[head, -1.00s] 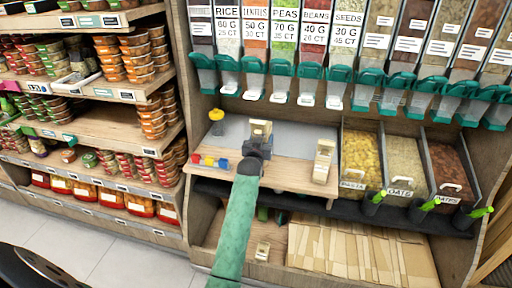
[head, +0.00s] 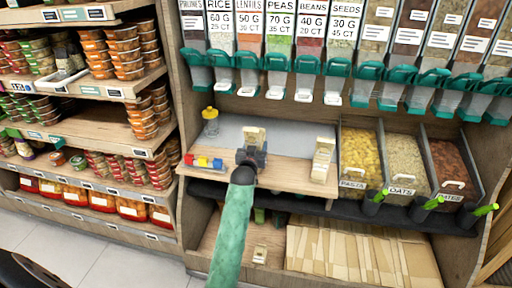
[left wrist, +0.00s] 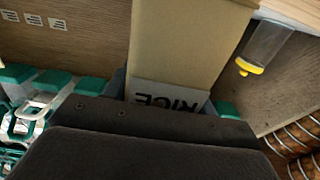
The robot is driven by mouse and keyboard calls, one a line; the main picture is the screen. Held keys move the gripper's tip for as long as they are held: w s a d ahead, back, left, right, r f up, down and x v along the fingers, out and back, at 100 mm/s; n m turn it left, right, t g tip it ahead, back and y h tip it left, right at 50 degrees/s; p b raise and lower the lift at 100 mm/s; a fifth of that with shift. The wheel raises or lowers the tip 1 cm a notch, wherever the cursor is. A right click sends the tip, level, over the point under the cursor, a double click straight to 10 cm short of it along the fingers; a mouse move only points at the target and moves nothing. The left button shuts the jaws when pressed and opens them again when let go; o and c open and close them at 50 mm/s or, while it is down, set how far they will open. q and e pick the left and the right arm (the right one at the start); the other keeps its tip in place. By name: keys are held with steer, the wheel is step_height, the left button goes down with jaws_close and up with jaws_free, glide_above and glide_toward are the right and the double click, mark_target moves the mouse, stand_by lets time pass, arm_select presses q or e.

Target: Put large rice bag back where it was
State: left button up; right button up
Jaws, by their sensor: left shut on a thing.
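A tan paper bag with a white label reading RICE (left wrist: 190,45) fills the upper middle of the left wrist view, with its label near the jaws. In the head view this bag (head: 254,135) shows above my left gripper (head: 252,157), which is shut on it. The gripper is over the middle of the wooden counter (head: 285,174). My forearm hides part of the counter front, and I cannot tell whether the bag touches the surface. My right gripper is not in view.
Another tan bag (head: 322,160) stands at the counter's right, and a small bag (head: 260,253) sits on the lower shelf. Coloured blocks (head: 204,162) and a yellow-topped clear container (head: 210,121) are at left. Dispensers (head: 305,85) hang above. Bins (head: 361,160) stand at right.

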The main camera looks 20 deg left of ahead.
arm_select(q)
steer(key=shift+f, duration=0.1)
steer(key=o, duration=1.3)
steer(key=shift+s+d, duration=0.1)
steer(key=shift+s, duration=0.3)
steer(key=b+v, duration=0.1)
steer(key=v, duration=1)
steer(key=shift+s, duration=0.1)
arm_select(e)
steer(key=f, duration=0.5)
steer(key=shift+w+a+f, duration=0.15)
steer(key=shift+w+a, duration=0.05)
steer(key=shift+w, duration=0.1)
